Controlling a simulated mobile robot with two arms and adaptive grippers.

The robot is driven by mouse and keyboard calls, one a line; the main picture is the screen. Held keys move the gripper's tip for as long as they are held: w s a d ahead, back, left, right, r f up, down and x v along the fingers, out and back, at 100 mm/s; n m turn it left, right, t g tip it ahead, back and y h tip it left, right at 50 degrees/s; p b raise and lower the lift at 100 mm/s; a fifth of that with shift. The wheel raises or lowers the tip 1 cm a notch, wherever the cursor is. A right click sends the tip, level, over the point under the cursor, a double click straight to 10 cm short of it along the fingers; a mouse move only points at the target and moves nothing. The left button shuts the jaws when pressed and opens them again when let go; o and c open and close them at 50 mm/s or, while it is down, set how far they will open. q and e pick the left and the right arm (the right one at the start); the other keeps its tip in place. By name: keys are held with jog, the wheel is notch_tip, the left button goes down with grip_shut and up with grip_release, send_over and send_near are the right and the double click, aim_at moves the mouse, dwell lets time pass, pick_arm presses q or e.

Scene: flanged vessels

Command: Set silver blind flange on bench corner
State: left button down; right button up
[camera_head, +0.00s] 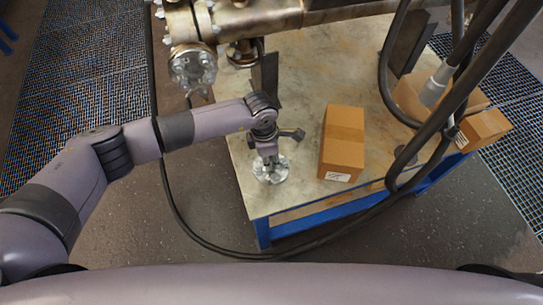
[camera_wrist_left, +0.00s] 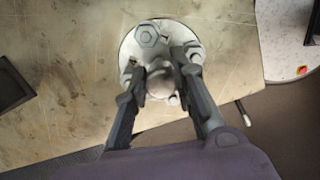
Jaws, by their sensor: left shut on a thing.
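The silver blind flange (camera_head: 270,174) is a round metal disc with bolts around its rim. In the head view it is over the bench top (camera_head: 300,110), near the front left corner. It also shows in the left wrist view (camera_wrist_left: 172,30), close to the bench edge. My left gripper (camera_head: 268,157) is above the flange, pointing down. In the left wrist view its fingers (camera_wrist_left: 160,82) are closed around the knob at the flange's middle. I cannot tell whether the flange touches the bench or hangs just above it. My right gripper is not in view.
A cardboard box (camera_head: 342,143) stands right of the flange. More boxes (camera_head: 481,130) are at the bench's right side, behind thick dark hoses (camera_head: 420,150). A flanged metal vessel (camera_head: 250,22) lies along the back. Bare bench lies between flange and near box.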

pick_arm(q)
jog(key=c, duration=1.3)
grip_release()
jog(key=shift+f, duration=0.1)
jog(key=shift+o, duration=0.5)
jog(key=shift+s+f, duration=0.1)
jog(key=o, duration=0.4)
